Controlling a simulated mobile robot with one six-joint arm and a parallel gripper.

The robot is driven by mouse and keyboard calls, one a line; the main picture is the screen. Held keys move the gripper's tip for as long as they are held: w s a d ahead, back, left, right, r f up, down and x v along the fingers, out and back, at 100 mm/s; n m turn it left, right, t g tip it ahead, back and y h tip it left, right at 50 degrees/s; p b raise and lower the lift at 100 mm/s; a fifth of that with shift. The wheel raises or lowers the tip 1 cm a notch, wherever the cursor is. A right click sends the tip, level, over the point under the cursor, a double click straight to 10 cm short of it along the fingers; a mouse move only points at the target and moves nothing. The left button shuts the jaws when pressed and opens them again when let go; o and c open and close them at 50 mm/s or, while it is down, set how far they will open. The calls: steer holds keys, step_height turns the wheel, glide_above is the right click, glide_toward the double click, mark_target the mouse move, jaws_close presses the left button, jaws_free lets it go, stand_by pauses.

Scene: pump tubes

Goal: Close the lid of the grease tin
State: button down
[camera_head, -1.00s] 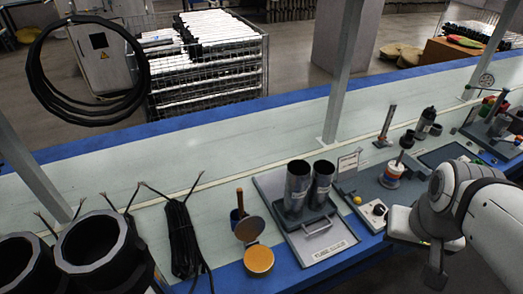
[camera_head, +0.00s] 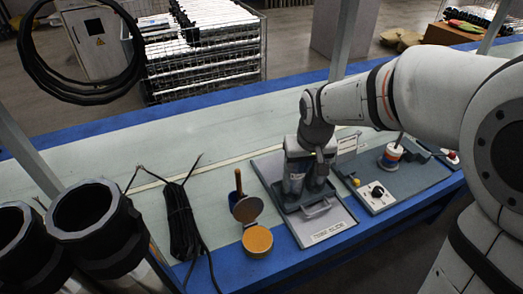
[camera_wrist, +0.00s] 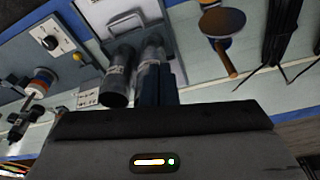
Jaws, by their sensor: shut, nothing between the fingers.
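The grease tin (camera_head: 257,240) stands near the blue front edge of the bench, with orange-brown grease showing. Its round lid (camera_head: 246,209) is open, tilted up at the tin's back side. In the wrist view the lid (camera_wrist: 221,21) shows near the top edge, and the tin is mostly cut off. My gripper (camera_wrist: 157,88) is shut and empty. In the head view it is over the two grey pump tubes, right of the tin and apart from it; my wrist partly hides it and the tubes. I cannot tell whether it touches the tubes.
Two pump tubes (camera_wrist: 116,86) stand on a grey tray (camera_head: 328,224) with a handle, right of the tin. A wooden-handled tool (camera_head: 239,182) rises behind the lid. Bench behind is mostly clear.

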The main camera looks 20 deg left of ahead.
mark_target(247, 206)
steer(key=a+f+n, duration=0.1)
steer(key=a+f, duration=0.3)
steer(key=a, duration=0.4)
steer(key=a+f+n, duration=0.2)
steer(key=a+f, duration=0.3)
steer(key=a, duration=0.3)
steer(key=x, duration=1)
steer(key=shift+a+b, duration=0.3)
steer(key=shift+w+r, duration=0.1)
